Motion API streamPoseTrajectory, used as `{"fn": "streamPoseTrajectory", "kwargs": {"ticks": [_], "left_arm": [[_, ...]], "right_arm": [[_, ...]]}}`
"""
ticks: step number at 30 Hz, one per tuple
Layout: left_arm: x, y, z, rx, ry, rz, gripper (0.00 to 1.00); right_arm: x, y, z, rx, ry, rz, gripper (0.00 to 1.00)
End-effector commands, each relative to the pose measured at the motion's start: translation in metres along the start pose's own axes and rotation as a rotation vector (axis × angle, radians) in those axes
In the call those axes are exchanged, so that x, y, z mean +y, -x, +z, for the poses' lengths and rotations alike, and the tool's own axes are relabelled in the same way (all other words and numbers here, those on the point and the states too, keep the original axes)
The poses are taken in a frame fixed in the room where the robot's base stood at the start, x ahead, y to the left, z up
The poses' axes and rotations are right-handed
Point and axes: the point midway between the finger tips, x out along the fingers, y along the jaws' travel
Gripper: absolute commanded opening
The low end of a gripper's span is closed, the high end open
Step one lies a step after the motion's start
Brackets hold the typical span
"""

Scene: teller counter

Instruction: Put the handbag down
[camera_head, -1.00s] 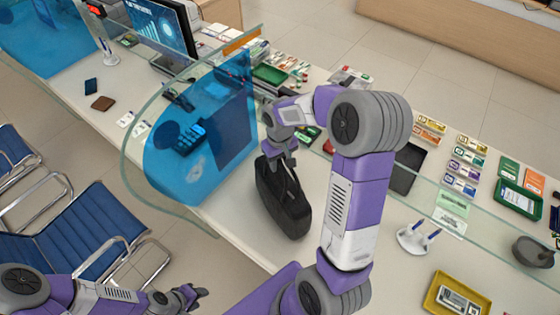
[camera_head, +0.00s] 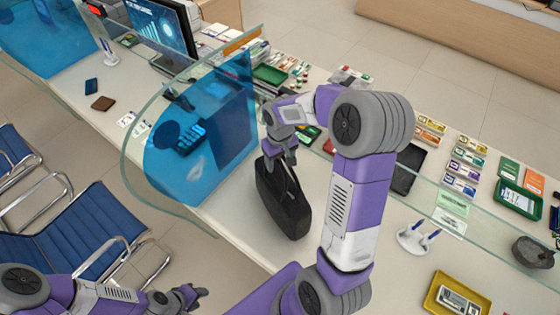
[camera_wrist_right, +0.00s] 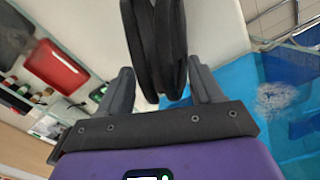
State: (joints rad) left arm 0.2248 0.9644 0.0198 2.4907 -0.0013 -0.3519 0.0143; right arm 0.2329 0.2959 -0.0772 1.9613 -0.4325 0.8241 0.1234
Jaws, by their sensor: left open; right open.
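The black handbag (camera_head: 287,208) stands on the white counter, just right of the blue glass screen in the head view. My right gripper (camera_head: 281,160) is above the bag at its handle end. In the right wrist view the handbag's dark straps (camera_wrist_right: 158,45) run between the two spread fingers of my right gripper (camera_wrist_right: 158,92), with gaps on both sides. My left gripper (camera_head: 194,294) is open and empty at the lower left, away from the counter. My right arm hides part of the counter right of the bag.
The blue glass screen (camera_head: 205,130) stands close to the bag's left. A glass edge runs along the counter. A pen stand (camera_head: 415,238) and a yellow tray (camera_head: 457,293) are to the right. Blue chairs (camera_head: 80,235) stand at the left.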

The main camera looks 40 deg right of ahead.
Motion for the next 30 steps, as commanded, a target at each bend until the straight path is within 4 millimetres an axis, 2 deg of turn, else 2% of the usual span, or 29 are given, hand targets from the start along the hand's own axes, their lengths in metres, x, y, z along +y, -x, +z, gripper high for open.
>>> {"fn": "streamPoseTrajectory", "kwargs": {"ticks": [9, 15, 21, 30], "left_arm": [[0.001, 0.003, 0.000, 0.000, 0.000, 0.000, 0.41], [0.002, 0.004, 0.000, 0.000, 0.000, 0.000, 0.41], [0.002, 0.005, 0.000, 0.000, 0.000, 0.000, 0.41], [0.002, 0.005, 0.000, 0.000, 0.000, 0.000, 0.41]], "right_arm": [[0.000, 0.068, -0.001, 0.007, 0.000, 0.000, 0.65], [0.000, 0.100, -0.001, 0.003, 0.001, 0.000, 0.65], [0.000, 0.112, 0.000, 0.000, 0.001, 0.000, 0.65], [0.000, 0.112, 0.000, 0.000, 0.001, 0.000, 0.65]]}}
